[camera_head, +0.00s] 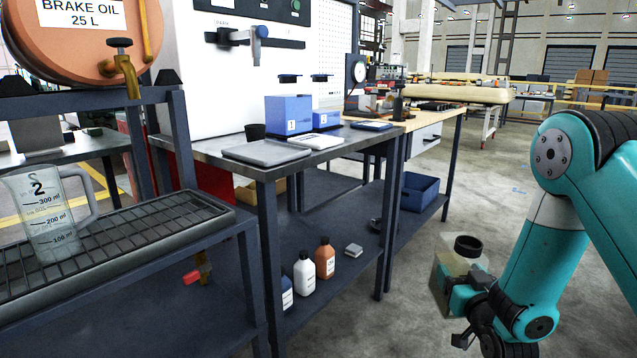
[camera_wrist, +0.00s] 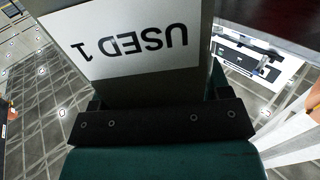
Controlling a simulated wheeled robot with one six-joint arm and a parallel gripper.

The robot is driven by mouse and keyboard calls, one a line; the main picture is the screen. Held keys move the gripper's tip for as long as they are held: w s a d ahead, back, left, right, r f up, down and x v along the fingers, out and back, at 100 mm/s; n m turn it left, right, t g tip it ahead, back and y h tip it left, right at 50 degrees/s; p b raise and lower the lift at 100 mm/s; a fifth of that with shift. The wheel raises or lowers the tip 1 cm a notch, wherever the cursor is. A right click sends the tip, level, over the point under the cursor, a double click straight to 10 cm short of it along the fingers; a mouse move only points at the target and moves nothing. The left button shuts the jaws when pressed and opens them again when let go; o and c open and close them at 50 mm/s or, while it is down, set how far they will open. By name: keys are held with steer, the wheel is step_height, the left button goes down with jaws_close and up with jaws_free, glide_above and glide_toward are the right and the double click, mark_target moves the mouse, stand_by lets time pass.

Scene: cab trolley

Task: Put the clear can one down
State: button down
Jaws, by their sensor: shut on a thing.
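My gripper (camera_head: 466,296) is shut on a see-through, yellowish can (camera_head: 447,264) with a black ring-shaped top. It holds the can upright in the air over the open floor, to the right of the benches. In the wrist view the can (camera_wrist: 205,60) is close up between the fingers. Its white label reads "USED 1" upside down. The can's far side and its contents cannot be made out.
A steel-topped bench (camera_head: 345,147) holds a grey tray (camera_head: 266,152), blue boxes (camera_head: 288,115) and a black cup (camera_head: 256,132). A measuring jug (camera_head: 47,213) stands on a grated drip tray (camera_head: 200,208) under an orange drum (camera_head: 85,30). Bottles (camera_head: 304,272) stand on the lower shelf.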

step_height(320, 180, up, 26)
steer(key=p, duration=2.4)
steer(key=s+f, duration=0.6)
steer(key=f, duration=0.6)
steer(key=shift+f, duration=0.2)
steer(key=shift+s+d, duration=0.1)
steer(key=shift+d, duration=0.05)
